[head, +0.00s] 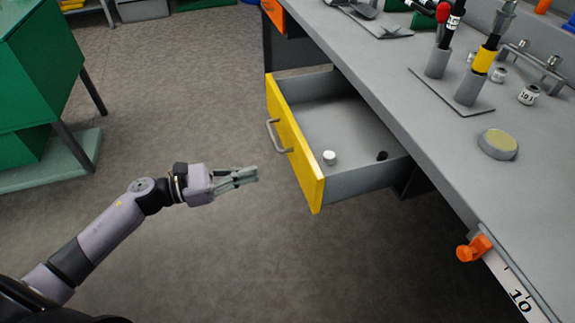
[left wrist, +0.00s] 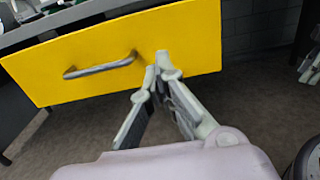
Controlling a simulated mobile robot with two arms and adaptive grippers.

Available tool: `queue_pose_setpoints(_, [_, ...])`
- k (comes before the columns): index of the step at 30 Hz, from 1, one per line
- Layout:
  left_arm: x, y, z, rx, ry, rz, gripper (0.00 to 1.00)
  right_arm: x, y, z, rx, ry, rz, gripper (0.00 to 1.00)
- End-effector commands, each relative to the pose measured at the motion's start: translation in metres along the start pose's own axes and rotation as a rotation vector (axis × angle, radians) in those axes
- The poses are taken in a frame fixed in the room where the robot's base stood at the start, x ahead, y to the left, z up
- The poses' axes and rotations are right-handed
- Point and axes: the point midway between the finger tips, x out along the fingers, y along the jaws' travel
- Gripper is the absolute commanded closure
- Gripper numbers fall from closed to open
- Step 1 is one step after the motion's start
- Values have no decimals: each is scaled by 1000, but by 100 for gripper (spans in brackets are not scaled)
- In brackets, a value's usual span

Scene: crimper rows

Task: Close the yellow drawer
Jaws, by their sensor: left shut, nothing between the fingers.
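The yellow drawer (head: 296,143) is pulled out from under the grey workbench. Its yellow front carries a grey bar handle (head: 277,136). A small white item (head: 329,157) and a small black item (head: 382,155) lie inside on its grey floor. My left gripper (head: 256,174) is shut and empty, to the left of the drawer front and apart from it in the head view. In the left wrist view the yellow front (left wrist: 190,40) fills the upper part, with the handle (left wrist: 100,65) left of the fingertips (left wrist: 160,72). My right gripper is not in view.
The grey workbench top (head: 450,170) holds tool stands, small labelled cylinders and a round yellowish disc (head: 498,144). An orange clamp (head: 474,248) sits on its edge. A green cabinet (head: 45,70) stands at the left. The floor between cabinet and drawer is clear.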

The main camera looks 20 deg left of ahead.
Motion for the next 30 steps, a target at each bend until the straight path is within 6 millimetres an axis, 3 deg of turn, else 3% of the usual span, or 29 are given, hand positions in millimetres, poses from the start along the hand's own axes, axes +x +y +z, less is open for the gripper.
queue_pose_setpoints(6, [49, 1, 2, 0, -5, 1, 100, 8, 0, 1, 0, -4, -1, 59])
queue_pose_setpoints(13, [85, 1, 1, -1, -2, 2, 100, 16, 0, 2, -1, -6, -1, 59])
queue_pose_setpoints(18, [97, 1, 0, -2, -1, 2, 100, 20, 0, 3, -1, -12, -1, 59])
queue_pose_setpoints(30, [99, 1, 0, -3, 0, 2, 100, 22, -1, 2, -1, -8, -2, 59])
